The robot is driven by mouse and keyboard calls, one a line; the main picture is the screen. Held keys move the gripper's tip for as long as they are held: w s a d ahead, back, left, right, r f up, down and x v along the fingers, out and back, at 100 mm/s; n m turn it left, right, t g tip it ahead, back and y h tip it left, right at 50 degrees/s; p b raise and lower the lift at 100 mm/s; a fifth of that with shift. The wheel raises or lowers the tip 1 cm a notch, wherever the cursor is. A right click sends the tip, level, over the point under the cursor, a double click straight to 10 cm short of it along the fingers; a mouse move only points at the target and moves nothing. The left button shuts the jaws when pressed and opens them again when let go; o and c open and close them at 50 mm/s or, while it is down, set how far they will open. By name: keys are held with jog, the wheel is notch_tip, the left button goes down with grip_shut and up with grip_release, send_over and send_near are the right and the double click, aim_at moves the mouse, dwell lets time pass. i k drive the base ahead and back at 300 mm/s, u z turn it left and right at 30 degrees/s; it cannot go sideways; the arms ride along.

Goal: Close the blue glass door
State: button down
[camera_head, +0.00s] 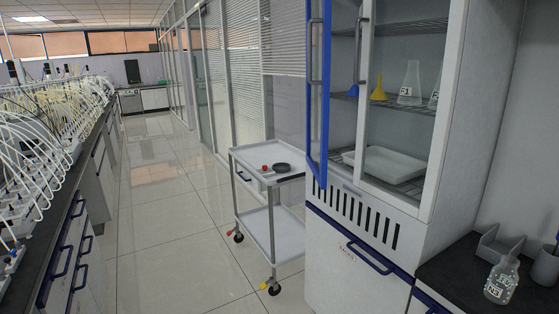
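The blue glass door (326,100) is at the upper centre right, on the left side of a tall white cabinet (462,110). It stands open, swung out from the cabinet front, and shows nearly edge-on. Its top is cut off by the picture edge. A grey bar handle (316,50) shows on it. A white-framed glass door (437,150) covers the right part of the cabinet and looks shut, with its own handle (360,55). My gripper is not in view.
Cabinet shelves hold flasks (410,82), a yellow funnel (379,89) and a white tray (385,165). A wheeled trolley (272,215) stands just left of the cabinet. A dark counter (480,275) is at lower right, a long bench (70,205) at left. The tiled aisle (165,210) is clear.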

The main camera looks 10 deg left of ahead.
aim_at(320, 174)
jog(key=u, duration=0.1)
jog(key=i, duration=1)
jog(key=z, duration=0.1)
